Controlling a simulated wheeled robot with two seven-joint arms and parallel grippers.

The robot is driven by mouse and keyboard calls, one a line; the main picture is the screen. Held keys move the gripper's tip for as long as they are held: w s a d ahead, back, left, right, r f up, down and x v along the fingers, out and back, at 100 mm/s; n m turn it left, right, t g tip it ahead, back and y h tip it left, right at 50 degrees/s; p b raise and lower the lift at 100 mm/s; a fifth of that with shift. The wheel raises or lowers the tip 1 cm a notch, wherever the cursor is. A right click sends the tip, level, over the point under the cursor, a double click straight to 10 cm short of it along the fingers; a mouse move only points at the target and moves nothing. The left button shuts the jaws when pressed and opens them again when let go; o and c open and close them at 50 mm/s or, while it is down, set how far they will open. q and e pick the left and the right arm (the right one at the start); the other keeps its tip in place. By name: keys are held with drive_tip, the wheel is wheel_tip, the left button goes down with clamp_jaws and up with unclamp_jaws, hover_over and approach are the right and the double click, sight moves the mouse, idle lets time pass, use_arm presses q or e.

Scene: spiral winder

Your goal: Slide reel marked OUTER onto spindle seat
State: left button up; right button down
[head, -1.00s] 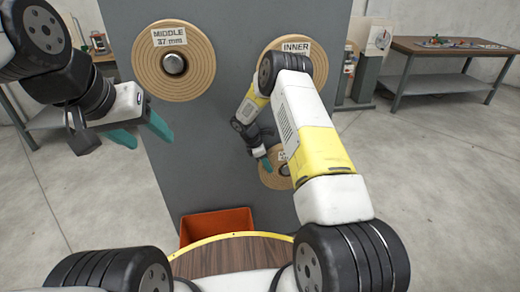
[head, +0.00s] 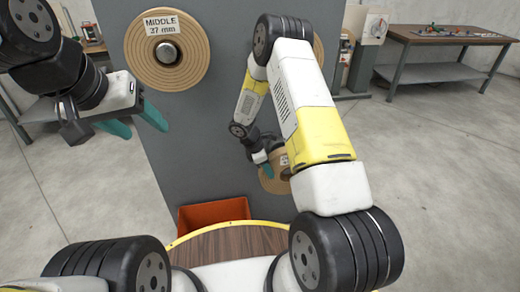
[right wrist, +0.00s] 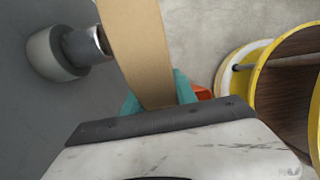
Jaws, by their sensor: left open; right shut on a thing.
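The tan held reel (head: 276,181) is low on the grey panel, partly hidden by my right arm; its small label is unreadable. My right gripper (head: 266,167) is shut on its rim. In the right wrist view the teal fingertips (right wrist: 160,95) grip the reel (right wrist: 140,45), seen edge-on. A spindle seat (right wrist: 60,50) stands out from the panel left of the reel. Its silver tip reaches the reel's near face; I cannot tell whether it enters the bore. My left gripper (head: 139,122) is open and empty, at the left in front of the panel.
Another reel (head: 318,50) is mostly behind my right arm. An orange bin (head: 214,213) stands below. Workbenches (head: 440,40) are at the back; the floor at right is clear.

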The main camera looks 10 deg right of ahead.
drive_tip(key=s+r, duration=0.1)
drive_tip(key=s, duration=0.8)
drive_tip(key=shift+s+d, duration=0.25)
drive_tip(key=shift+s, duration=0.05)
